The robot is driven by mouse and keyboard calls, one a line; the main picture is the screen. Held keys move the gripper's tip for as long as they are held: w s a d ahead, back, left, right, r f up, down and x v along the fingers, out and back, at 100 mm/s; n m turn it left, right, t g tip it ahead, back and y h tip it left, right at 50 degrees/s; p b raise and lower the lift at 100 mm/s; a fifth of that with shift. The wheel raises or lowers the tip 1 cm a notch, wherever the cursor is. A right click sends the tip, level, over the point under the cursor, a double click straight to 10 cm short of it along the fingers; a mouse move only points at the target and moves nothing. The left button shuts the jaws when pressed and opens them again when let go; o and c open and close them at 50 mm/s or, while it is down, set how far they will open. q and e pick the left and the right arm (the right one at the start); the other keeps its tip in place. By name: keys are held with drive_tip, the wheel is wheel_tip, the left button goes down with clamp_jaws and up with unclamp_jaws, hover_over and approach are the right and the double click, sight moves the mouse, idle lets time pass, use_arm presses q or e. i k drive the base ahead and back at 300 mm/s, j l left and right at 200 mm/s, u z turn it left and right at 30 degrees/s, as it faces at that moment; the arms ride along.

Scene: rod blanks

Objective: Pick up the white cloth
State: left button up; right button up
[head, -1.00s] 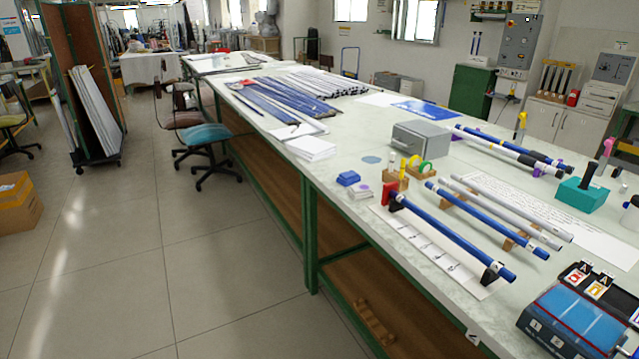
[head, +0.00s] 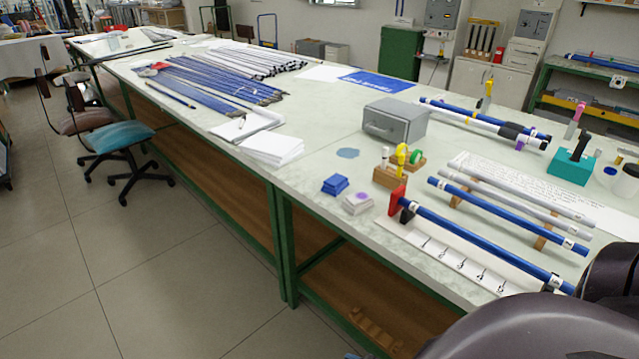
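A small white folded stack (head: 357,203), which looks like the white cloth, lies near the front edge of the long table (head: 300,190). It has a purple spot on top. A similar blue folded stack (head: 335,185) lies just to its left and behind it, close by. Neither of my grippers is in view. A dark rounded part of my own arm fills the lower right corner and hides the table corner there.
Right of the white stack, a blue rod (head: 480,243) lies over a white marked board (head: 450,258). A wooden holder (head: 389,177) with upright items and a grey box (head: 394,122) stand behind. White paper (head: 272,150) lies left. Bare tabletop separates it from the stacks.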

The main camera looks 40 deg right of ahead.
sight(357, 202)
drive_tip(key=i+z, duration=0.15)
drive_tip(key=i, duration=0.45)
drive_tip(key=i+j+z, duration=0.15)
drive_tip(key=i, duration=0.5)
drive_tip(key=i+j+z, duration=0.15)
drive_tip(key=i+z, duration=0.15)
drive_tip(key=z, duration=0.15)
drive_tip(key=i+j+z, duration=0.2)
drive_tip(key=z, duration=0.3)
drive_tip(key=i+j+z, duration=0.3)
drive_tip(key=z, duration=0.15)
drive_tip(key=i+j+z, duration=0.15)
drive_tip(key=j+z, duration=0.35)
